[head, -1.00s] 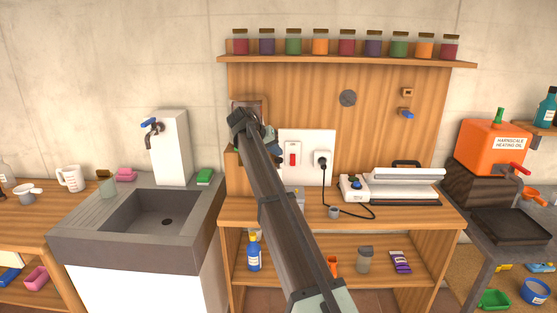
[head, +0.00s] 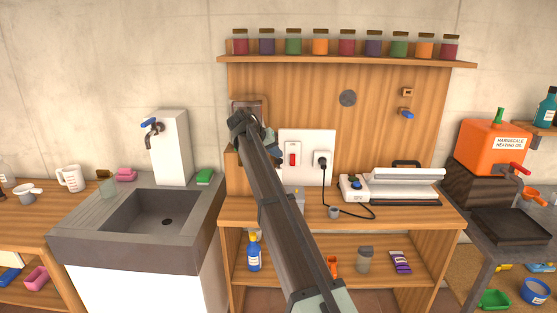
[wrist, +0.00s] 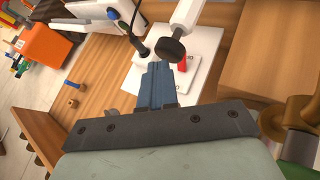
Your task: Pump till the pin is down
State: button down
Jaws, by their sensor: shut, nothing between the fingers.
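My gripper (wrist: 158,85) shows in the wrist view with its blue fingers shut and nothing between them. A pale lever with a dark round knob (wrist: 170,48) is just beyond the fingertips; I cannot tell if they touch. In the head view my gripper (head: 272,146) is in front of the wooden back panel, left of the white socket plate. My arm hides most of a brown framed fixture (head: 247,103) there. I cannot make out the pin in either view.
A white plate with a red switch (head: 293,154) is close to the right of my gripper. A white sealing machine (head: 405,180) and its cord lie on the bench. A grey sink (head: 165,207) is at the left. An orange oil tank (head: 490,150) is at the right.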

aim_at(276, 160)
jog(key=shift+f, duration=0.9)
dwell(0.8)
jog(key=shift+r, duration=0.1)
dwell(0.4)
jog(key=shift+r, duration=1.6)
jog(key=shift+r, duration=2.5)
